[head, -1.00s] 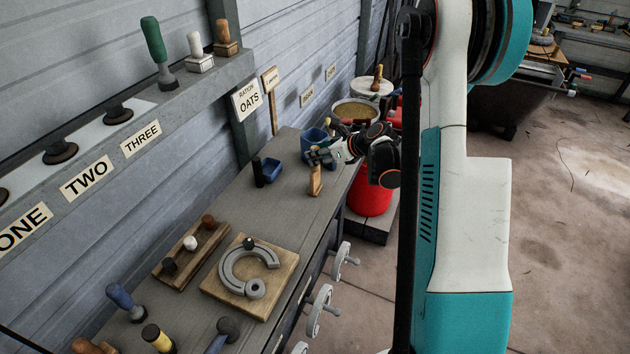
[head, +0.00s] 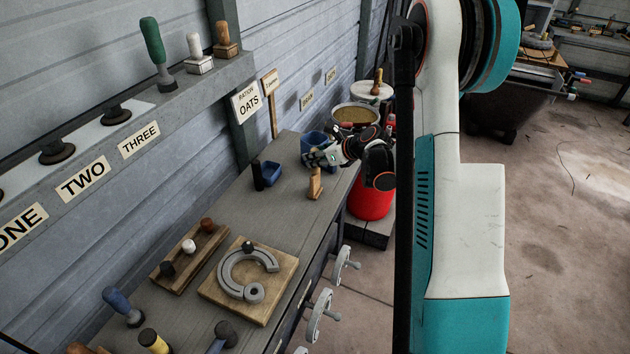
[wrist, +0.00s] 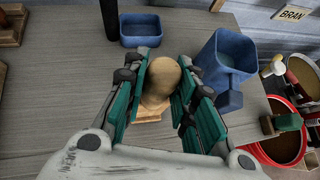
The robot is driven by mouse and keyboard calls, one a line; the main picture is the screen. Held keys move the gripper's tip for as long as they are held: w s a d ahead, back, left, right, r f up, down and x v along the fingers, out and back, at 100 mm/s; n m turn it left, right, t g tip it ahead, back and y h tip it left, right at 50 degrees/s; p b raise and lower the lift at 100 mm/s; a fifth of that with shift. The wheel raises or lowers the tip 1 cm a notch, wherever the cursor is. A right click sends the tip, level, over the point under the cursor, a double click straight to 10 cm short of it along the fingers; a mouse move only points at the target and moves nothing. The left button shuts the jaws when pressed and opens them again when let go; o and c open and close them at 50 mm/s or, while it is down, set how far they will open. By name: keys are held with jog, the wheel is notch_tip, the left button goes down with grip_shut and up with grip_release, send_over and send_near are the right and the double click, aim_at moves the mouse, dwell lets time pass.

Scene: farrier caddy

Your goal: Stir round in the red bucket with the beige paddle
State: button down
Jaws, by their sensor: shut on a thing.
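The beige paddle (head: 315,186) is upright at the bench's right side, with its wider foot at bench level. In the wrist view its rounded top (wrist: 160,82) is between my gripper's fingers. My gripper (head: 313,160) is shut on it, and the lower part shows below the fingers. The red bucket (head: 371,203) stands beyond the bench's right edge, its upper part hidden by my arm.
A blue jug (wrist: 225,68) stands close to the right of my gripper, and a small blue tray (wrist: 141,30) lies behind. A black cylinder (head: 257,176) stands by the tray. A wooden board (head: 250,283) with a grey horseshoe-like ring is nearer. The bench middle is clear.

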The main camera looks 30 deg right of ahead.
jog(key=shift+r, duration=0.25)
jog(key=shift+r+p, duration=1.75)
jog(key=shift+r, duration=1.05)
